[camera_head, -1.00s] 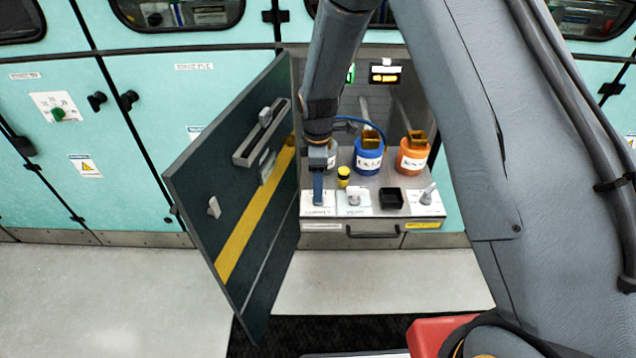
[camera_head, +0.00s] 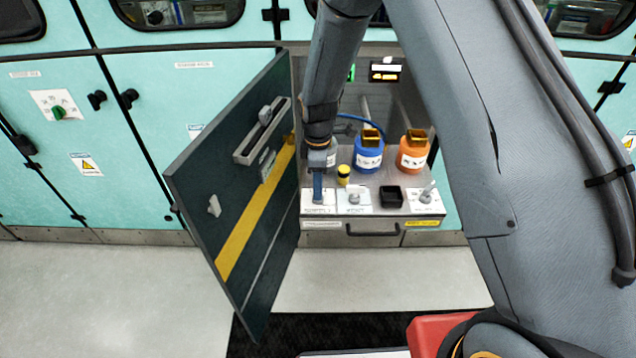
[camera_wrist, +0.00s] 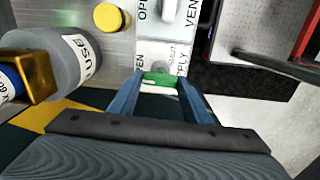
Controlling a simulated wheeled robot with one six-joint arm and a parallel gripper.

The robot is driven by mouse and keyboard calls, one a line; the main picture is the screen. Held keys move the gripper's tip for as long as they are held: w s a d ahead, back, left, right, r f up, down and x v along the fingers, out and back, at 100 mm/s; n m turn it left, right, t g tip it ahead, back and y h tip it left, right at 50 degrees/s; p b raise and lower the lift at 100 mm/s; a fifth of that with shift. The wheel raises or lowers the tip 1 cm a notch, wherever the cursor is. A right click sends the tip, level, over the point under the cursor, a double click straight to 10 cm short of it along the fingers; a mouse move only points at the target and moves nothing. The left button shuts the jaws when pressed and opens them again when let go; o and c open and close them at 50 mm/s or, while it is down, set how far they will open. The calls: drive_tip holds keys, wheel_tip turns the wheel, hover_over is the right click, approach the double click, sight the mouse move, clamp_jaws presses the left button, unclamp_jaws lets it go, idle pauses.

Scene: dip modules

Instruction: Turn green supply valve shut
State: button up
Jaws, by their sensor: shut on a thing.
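The green supply valve handle (camera_wrist: 158,79) sits on a white plate lettered SUPPLY, OPEN and SHUT in the wrist view. My gripper (camera_wrist: 161,88) has its two blue fingers on either side of the handle and is shut on it. The fingers hide part of the handle and plate. In the head view my gripper (camera_head: 318,190) points down onto the supply plate (camera_head: 318,210) at the left of the shelf front, and the green handle is hidden there.
A dark open door (camera_head: 225,190) stands close left of my gripper. The vent valve (camera_head: 354,199), a black square holder (camera_head: 391,197) and another valve (camera_head: 426,196) lie to the right. Behind are a yellow cap (camera_head: 343,175), a blue bottle (camera_head: 369,158) and an orange bottle (camera_head: 413,158).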

drive_tip(key=m, duration=0.8)
drive_tip(key=shift+m+b, duration=0.3)
drive_tip(key=shift+b, duration=0.1)
drive_tip(key=m, duration=0.4)
drive_tip(key=shift+m, duration=0.3)
drive_tip(key=m, duration=0.4)
drive_tip(key=shift+m, duration=0.3)
drive_tip(key=o, duration=1)
drive_tip(key=shift+o, duration=0.2)
drive_tip(key=shift+r, duration=0.15)
